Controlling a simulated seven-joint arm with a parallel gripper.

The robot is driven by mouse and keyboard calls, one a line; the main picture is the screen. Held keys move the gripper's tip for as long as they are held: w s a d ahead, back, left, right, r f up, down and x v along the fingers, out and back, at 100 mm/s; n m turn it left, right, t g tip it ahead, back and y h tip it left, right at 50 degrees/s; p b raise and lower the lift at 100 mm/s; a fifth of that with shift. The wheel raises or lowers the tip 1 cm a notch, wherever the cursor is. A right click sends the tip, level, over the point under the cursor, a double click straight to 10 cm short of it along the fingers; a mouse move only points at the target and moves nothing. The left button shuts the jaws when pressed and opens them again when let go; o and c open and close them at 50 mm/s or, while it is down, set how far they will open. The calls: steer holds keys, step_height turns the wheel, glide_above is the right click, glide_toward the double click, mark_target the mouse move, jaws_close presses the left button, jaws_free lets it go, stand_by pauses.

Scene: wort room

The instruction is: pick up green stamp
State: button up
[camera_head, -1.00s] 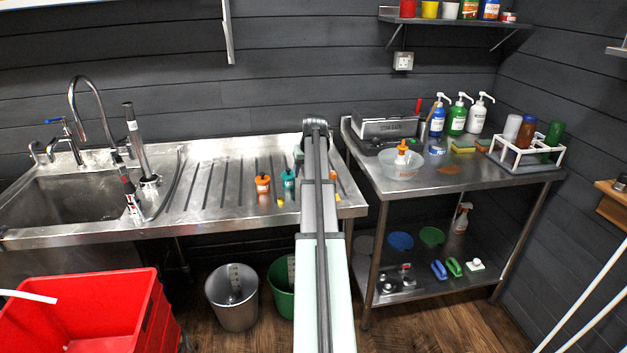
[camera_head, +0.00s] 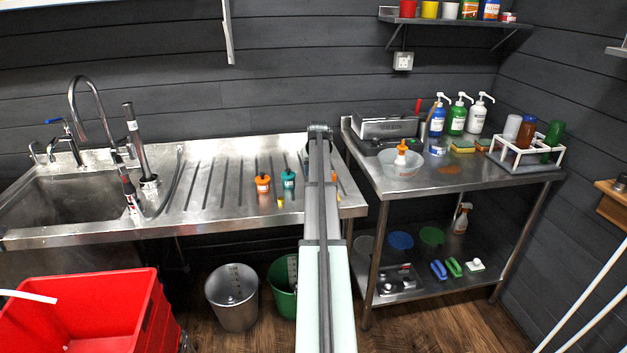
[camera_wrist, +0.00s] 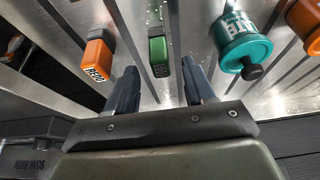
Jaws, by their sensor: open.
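The green stamp (camera_wrist: 158,52), a small green block with a dark patterned end, lies on the ribbed steel drainboard in the wrist view. My gripper (camera_wrist: 161,75) is open, with one dark finger to either side of the stamp's line. The stamp's near end lies just beyond the fingertips, and nothing is held. An orange stamp (camera_wrist: 97,57) lies to its left, and a teal bottle (camera_wrist: 240,42) stands to its right. In the head view my arm hides the green stamp and my gripper.
An orange bottle (camera_head: 263,184) and the teal bottle (camera_head: 289,179) stand on the drainboard (camera_head: 222,182), left of my arm. The sink (camera_head: 75,197) is farther left. A steel table (camera_head: 440,183) with a bowl (camera_head: 402,162) and pump bottles stands to the right.

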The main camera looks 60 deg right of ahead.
steer(key=shift+x, duration=2.6)
jaws_close()
